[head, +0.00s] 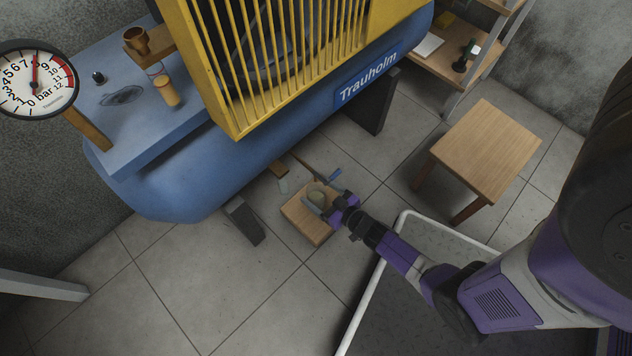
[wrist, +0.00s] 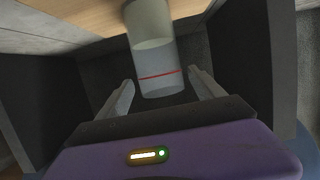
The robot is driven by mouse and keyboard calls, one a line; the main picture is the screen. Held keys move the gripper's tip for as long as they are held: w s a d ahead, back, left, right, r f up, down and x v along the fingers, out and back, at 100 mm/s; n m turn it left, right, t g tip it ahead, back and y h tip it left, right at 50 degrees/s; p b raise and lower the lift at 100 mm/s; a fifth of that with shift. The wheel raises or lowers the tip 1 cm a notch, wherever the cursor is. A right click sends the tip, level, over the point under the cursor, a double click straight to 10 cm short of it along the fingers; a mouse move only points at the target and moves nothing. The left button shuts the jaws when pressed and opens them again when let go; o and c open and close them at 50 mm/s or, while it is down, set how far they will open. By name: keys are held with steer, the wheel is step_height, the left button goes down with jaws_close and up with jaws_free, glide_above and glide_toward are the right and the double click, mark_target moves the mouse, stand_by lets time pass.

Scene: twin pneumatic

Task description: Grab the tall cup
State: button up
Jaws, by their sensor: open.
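The tall cup (wrist: 154,48) is a clear, straight-sided cylinder with pale contents and a thin red line around it. It shows in the wrist view at the top middle, running down between the fingers. In the head view, a small pale greenish round thing (head: 316,196), likely this cup, is over the low wooden stool (head: 300,221). My gripper (wrist: 160,79) is open, with one finger on each side of the cup and visible gaps to both. In the head view my gripper (head: 320,191) is above the stool.
A blue compressor tank (head: 185,170) with a yellow grille (head: 270,60) stands close behind the stool. A larger wooden table (head: 487,150) stands at the right. Open floor lies at lower left.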

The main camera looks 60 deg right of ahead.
mark_target(310, 188)
steer(key=b+x, duration=0.1)
steer(key=x, duration=0.3)
steer(key=shift+a+f, duration=0.1)
steer(key=shift+f, duration=0.05)
jaws_close()
